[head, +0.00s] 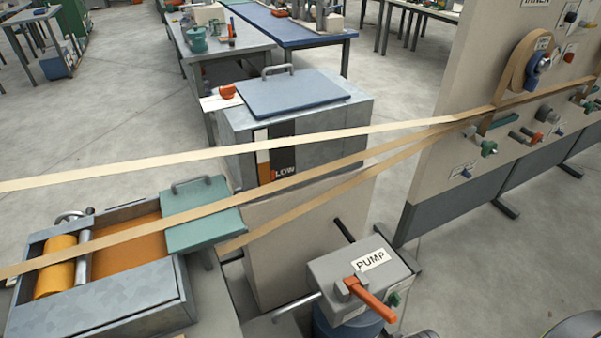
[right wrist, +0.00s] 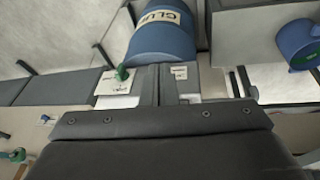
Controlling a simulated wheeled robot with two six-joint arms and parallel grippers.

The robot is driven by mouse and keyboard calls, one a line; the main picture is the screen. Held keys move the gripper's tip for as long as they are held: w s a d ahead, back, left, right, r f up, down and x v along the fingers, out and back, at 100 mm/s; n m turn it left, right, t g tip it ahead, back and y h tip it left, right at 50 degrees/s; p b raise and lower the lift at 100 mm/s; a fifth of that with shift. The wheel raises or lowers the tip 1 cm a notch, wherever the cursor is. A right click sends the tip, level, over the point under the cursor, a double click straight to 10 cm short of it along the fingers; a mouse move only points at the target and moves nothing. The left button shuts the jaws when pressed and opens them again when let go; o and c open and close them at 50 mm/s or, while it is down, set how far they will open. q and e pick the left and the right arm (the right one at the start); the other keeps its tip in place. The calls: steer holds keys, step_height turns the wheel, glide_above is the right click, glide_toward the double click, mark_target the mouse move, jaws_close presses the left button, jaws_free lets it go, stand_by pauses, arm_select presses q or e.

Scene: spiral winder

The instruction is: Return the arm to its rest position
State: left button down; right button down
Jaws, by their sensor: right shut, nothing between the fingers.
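My right gripper (right wrist: 159,70) shows in the right wrist view, its dark body filling the bottom. Its two grey fingers are together with nothing between them. Their tips are near a blue cylinder with a glue label (right wrist: 165,40), seen upside down; I cannot tell whether they touch. Neither gripper shows in the head view.
Paper strips (head: 190,211) cross the head view from a beige control panel (head: 461,127). An open metal glue tray (head: 128,318) is at lower left. A pump box (head: 331,271) with an orange lever (head: 370,298) stands at bottom centre. Floor is open at right.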

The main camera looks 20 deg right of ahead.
steer(key=s+f+g, duration=0.1)
steer(key=s+f, duration=0.1)
steer(key=f, duration=0.8)
steer(key=s+f, duration=0.3)
steer(key=f, duration=0.6)
steer(key=s+f+g, duration=0.1)
steer(key=s+f, duration=1)
steer(key=s, duration=0.1)
steer(key=shift+s+a+y, duration=0.15)
steer(key=shift+a+y, duration=0.15)
steer(key=shift+a, duration=0.1)
